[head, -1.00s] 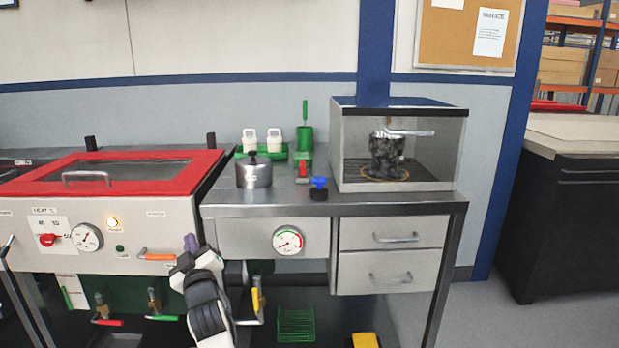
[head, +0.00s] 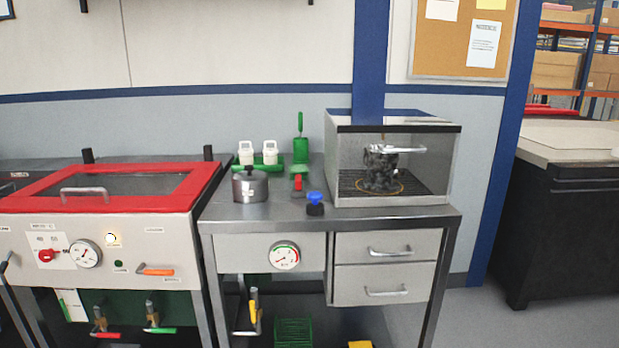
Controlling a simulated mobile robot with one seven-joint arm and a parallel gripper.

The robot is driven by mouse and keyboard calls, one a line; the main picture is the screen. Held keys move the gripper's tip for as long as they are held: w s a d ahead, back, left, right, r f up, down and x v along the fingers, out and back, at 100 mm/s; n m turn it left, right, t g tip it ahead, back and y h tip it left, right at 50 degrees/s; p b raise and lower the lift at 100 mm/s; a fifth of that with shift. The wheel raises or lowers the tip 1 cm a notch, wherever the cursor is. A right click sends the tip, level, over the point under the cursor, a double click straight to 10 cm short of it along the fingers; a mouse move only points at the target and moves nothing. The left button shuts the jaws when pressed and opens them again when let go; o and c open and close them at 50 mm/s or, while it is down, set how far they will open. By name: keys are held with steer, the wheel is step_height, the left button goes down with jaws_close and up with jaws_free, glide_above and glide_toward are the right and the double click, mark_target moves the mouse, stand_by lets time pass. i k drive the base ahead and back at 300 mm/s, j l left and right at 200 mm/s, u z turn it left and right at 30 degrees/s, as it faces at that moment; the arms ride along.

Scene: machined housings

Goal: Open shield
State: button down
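The shield looks to be the clear-fronted box (head: 430,165) at the right end of the metal bench. Its front panel is down and carries a horizontal bar handle (head: 398,149). Behind the panel a dark mottled machined housing (head: 381,170) stands on a round, yellow-ringed spot on a dark grid floor. My gripper is not in view, so its state and its distance from the handle are hidden.
The bench top (head: 265,217) holds a lidded metal pot (head: 250,185), a blue-topped knob (head: 315,203) just left of the box, and a green tray with white bottles (head: 257,157). A red-framed cabinet (head: 110,205) stands at left. Floor shows at right.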

mark_target(347, 121)
steer(key=i+z, duration=0.55)
steer(key=z, duration=0.15)
steer(key=i+j+z, duration=0.1)
steer(key=i+z, duration=0.25)
steer(key=k, duration=0.1)
